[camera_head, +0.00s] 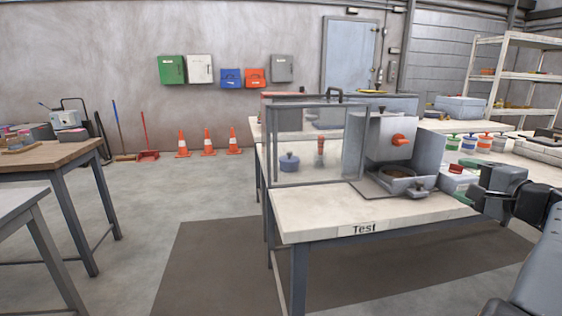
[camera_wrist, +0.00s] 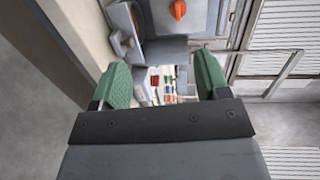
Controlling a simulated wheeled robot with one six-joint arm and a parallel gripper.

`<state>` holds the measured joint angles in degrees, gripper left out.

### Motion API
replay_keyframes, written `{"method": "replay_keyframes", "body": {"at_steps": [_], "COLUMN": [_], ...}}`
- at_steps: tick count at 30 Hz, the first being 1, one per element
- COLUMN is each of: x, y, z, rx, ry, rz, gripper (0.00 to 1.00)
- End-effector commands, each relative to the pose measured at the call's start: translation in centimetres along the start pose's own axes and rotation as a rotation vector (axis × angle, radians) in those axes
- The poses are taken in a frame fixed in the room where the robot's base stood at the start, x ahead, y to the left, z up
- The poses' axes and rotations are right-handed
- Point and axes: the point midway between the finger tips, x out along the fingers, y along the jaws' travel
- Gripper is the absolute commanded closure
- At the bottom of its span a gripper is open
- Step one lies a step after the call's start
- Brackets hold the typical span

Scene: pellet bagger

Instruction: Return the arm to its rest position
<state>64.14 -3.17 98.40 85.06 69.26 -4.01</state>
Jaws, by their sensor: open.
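My arm enters the head view from the right edge, and my gripper (camera_head: 464,198) is at the right end of the table marked "Test" (camera_head: 320,228). In the wrist view, my gripper (camera_wrist: 162,78) has its two green fingers wide apart with nothing held between them. In the head view, a grey machine with an orange knob (camera_head: 398,140) stands on the table to the left of my gripper, apart from it. The same orange knob (camera_wrist: 178,9) shows at the top of the wrist view.
A clear-walled enclosure (camera_head: 305,140) holds a blue pot (camera_head: 289,162) at the table's left. Several colour-banded containers (camera_head: 468,143) stand behind my gripper. A wooden-topped bench (camera_head: 52,154) is at the left. The floor between the tables is clear; cones (camera_head: 207,141) stand by the wall.

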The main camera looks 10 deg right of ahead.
Motion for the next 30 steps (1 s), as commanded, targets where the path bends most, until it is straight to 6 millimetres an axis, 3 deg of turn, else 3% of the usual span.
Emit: {"method": "replay_keyframes", "body": {"at_steps": [8,11,15,21,25,30], "x": [3.1,3.9,4.2,1.3,-1.5,-4.3], "y": [-0.8,-0.8,-1.0,-1.2,-1.2,-1.4], "z": [6.7,9.9,15.7,24.9,28.4,30.5], "rx": [-0.066,-0.115,-0.232,-0.567,-0.815,-1.091], "ry": [-0.137,-0.201,-0.324,-0.553,-0.671,-0.772], "rz": [0.190,0.284,0.450,0.723,0.836,0.903], "gripper": [0.31,0.31,0.31,0.31,0.31,0.31]}}
